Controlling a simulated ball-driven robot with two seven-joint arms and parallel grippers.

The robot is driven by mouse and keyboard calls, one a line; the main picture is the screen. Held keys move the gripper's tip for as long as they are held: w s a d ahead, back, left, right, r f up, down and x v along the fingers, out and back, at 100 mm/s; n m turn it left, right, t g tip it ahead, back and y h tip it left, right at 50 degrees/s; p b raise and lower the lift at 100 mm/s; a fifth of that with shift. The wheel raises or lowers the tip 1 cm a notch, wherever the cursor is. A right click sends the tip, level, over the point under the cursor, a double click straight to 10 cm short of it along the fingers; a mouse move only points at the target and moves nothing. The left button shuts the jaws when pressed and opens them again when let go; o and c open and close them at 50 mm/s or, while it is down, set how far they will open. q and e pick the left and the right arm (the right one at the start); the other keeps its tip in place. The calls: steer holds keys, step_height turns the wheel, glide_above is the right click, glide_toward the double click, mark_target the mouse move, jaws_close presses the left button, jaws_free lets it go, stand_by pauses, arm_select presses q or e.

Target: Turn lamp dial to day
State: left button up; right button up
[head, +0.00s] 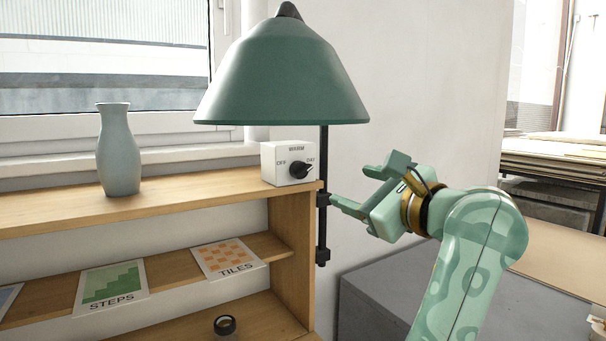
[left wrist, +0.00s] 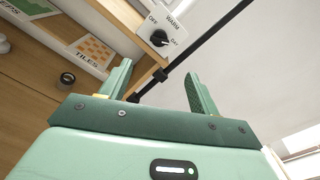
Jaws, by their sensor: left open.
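The lamp dial is a black knob (head: 300,170) on the front of a white box (head: 281,152) marked OFF, WARM and DAY. The box sits at the right end of the wooden shelf top. The knob's narrow end appears to point right, towards DAY. The knob also shows in the left wrist view (left wrist: 158,38), beyond my fingers. The green lamp shade (head: 282,75) hangs above the box. My left gripper (head: 350,185) is open and empty, right of the box and apart from the knob. My right gripper is not in view.
A black lamp pole (head: 323,225) stands between the shelf end and my left gripper. A grey-blue vase (head: 118,150) stands on the shelf top (head: 190,192). Cards marked STEPS (head: 111,285) and TILES (head: 229,258) lie below, with a black ring (head: 225,325). A grey surface (head: 375,290) lies lower right.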

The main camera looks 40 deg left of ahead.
mark_target(305, 170)
arm_select(q)
steer(key=b+x, duration=0.2)
steer(key=x, duration=1.3)
steer(key=shift+f, duration=0.1)
steer(key=shift+a, duration=0.15)
steer(key=shift+c, duration=0.3)
steer(key=c, duration=0.9)
